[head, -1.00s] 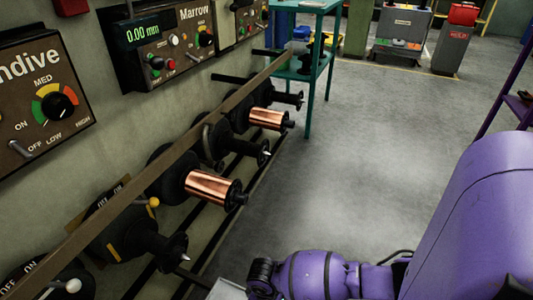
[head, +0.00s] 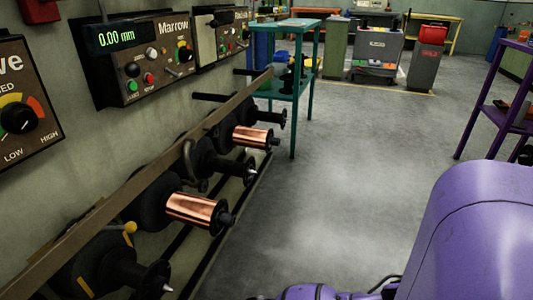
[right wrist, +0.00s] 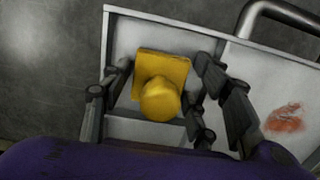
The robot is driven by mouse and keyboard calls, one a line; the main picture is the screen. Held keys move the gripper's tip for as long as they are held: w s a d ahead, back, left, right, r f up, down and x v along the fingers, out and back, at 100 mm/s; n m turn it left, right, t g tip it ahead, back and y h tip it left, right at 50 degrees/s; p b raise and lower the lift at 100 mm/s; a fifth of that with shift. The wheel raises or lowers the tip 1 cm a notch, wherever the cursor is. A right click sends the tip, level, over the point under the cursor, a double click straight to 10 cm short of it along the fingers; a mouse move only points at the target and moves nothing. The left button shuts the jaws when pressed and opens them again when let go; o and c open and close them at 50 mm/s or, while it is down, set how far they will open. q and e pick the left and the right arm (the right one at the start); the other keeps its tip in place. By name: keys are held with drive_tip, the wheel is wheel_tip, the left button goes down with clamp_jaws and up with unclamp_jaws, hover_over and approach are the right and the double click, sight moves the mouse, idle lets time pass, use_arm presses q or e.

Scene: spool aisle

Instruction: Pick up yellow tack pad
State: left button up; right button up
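The yellow tack pad (right wrist: 161,80), a square block with a rounded knob, lies in a pale, rimmed tray (right wrist: 205,38) in the right wrist view. My right gripper (right wrist: 162,68) is open, with dark fingers on both sides of the pad. Whether any finger touches the pad I cannot tell. The head view shows only my purple right arm at the lower right, not its gripper. My left gripper is in neither view.
The grey floor (head: 330,190) between is clear.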

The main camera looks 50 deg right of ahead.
drive_tip(key=c, duration=0.5)
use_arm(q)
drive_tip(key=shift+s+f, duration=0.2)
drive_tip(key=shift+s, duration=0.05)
use_arm(e)
drive_tip(key=shift+c, duration=1.1)
drive_tip(key=shift+r, duration=0.15)
